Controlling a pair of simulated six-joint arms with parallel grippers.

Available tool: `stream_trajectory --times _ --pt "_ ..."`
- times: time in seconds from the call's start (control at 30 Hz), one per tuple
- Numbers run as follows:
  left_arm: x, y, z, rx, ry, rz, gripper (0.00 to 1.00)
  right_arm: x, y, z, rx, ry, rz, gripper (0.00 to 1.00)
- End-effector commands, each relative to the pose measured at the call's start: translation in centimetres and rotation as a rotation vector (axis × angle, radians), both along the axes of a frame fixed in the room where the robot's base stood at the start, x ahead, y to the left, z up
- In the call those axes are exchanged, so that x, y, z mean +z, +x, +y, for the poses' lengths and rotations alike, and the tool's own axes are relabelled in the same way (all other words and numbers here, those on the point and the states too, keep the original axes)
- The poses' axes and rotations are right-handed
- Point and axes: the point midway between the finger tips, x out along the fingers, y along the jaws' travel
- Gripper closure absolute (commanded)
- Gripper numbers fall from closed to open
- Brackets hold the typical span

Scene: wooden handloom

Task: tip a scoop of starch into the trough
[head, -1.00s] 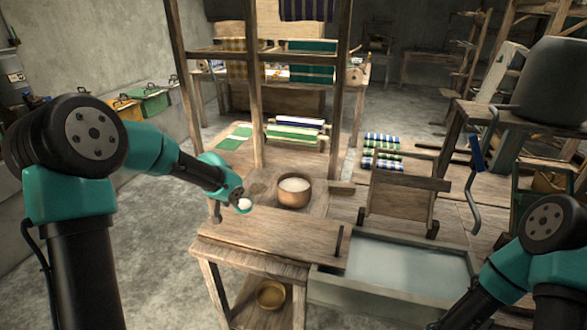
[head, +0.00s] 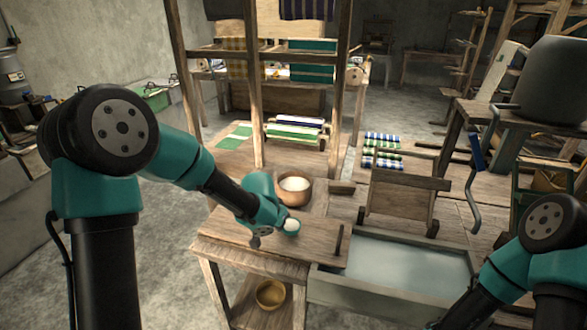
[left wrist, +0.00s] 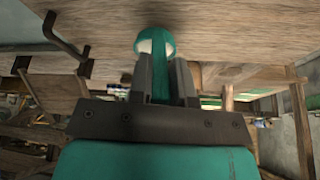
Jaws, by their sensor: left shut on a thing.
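My left gripper (head: 264,234) is shut on a teal scoop (head: 291,232). The scoop's bowl, with white starch (head: 291,224) in it, is over the wooden bench top, just in front of the copper pot. In the left wrist view the scoop's handle (left wrist: 160,85) stands between the fingers, with white at both sides of its round bowl. The copper pot (head: 296,200) holds more white stuff. The trough (head: 385,293), a grey box with pale liquid, is to the right of the scoop. My right arm shows at lower right; its gripper is outside the picture.
A dark upright peg (head: 339,240) stands on the bench top (head: 225,228) between scoop and trough. A wooden frame (head: 400,195) stands behind the trough. A tall loom post (head: 256,120) rises behind the pot. A brass bowl (head: 270,294) is on the lower shelf.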

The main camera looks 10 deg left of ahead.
Motion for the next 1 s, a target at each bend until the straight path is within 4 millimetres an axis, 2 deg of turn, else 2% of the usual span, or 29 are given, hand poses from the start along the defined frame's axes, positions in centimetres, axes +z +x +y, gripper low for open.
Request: stream_trajectory --times 0.27,0.47,0.57,0.77,0.9,1.0 --pt "0.1 0.0 0.0 0.002 0.000 -0.001 1.00 0.0 0.0 0.0 0.000 0.000 0.000 0.49" --pt "1.9 0.3 0.2 0.035 0.009 -0.012 1.00 0.0 0.0 0.0 0.000 0.000 0.000 0.49" --pt "4.0 0.4 0.4 0.077 0.015 -0.019 1.00 0.0 0.0 0.0 0.000 0.000 0.000 0.49" --pt "9.7 -0.2 0.2 0.184 0.013 -0.022 1.00 0.0 0.0 0.0 0.000 0.000 0.000 0.49" --pt "13.0 -1.0 -0.9 0.238 0.004 -0.013 1.00 0.0 0.0 0.0 0.000 0.000 0.000 0.49" --pt "14.4 -1.2 -2.5 0.255 -0.002 -0.004 1.00 0.0 0.0 0.0 0.000 0.000 0.000 0.49"
